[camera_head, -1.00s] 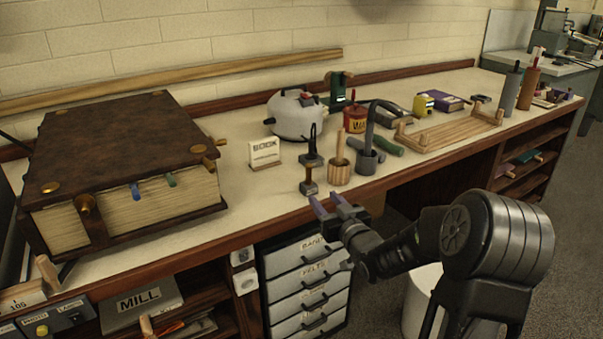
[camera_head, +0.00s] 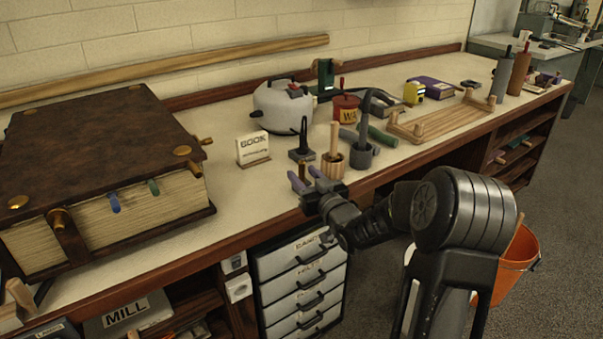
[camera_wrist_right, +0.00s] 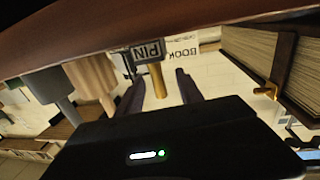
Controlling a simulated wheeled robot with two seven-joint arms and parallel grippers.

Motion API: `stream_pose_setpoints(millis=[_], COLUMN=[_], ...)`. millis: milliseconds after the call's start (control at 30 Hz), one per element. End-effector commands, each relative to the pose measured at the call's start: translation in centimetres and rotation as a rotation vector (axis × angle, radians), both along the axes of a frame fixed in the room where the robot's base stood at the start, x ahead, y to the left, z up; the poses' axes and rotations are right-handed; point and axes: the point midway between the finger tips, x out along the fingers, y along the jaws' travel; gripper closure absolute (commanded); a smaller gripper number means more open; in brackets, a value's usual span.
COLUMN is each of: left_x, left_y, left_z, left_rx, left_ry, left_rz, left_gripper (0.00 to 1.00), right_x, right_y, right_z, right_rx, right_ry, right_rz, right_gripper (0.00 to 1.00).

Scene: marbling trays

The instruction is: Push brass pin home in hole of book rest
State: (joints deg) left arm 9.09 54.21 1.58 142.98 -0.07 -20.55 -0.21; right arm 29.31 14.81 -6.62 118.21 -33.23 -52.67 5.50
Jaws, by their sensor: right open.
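A brass pin (camera_wrist_right: 157,80) shows in the right wrist view, beside a dark block labelled PIN (camera_wrist_right: 148,52). It lies between the two purple fingers of my right gripper (camera_wrist_right: 160,88), with gaps on both sides. In the head view my right gripper (camera_head: 307,178) is open at the bench's front edge, its fingers around a small brass-brown shape. A large brown book (camera_head: 100,150) with brass fittings (camera_head: 182,150) lies at the left. I cannot make out the book rest's hole. My left gripper is not in view.
A white kettle (camera_head: 283,105) is farther back. Bare bench top lies between the book and the card.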

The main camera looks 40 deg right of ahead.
Motion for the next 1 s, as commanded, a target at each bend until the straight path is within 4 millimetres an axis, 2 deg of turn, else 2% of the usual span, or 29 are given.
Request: stream_pose_setpoints(millis=[333, 700, 1000], left_x=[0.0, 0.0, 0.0], left_y=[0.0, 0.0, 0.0], left_z=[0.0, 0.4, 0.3], left_rx=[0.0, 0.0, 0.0], left_ry=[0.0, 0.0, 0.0], left_rz=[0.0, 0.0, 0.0], left_gripper=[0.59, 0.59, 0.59], right_x=[0.4, 4.9, 5.2], right_y=[-0.1, -1.1, -1.2], right_z=[0.1, 0.2, 0.2], right_rx=[0.0, -0.001, -0.001], right_ry=[-0.001, 0.0, 0.0], right_rz=[0.001, 0.002, 0.001], right_gripper=[0.57, 0.57, 0.57])
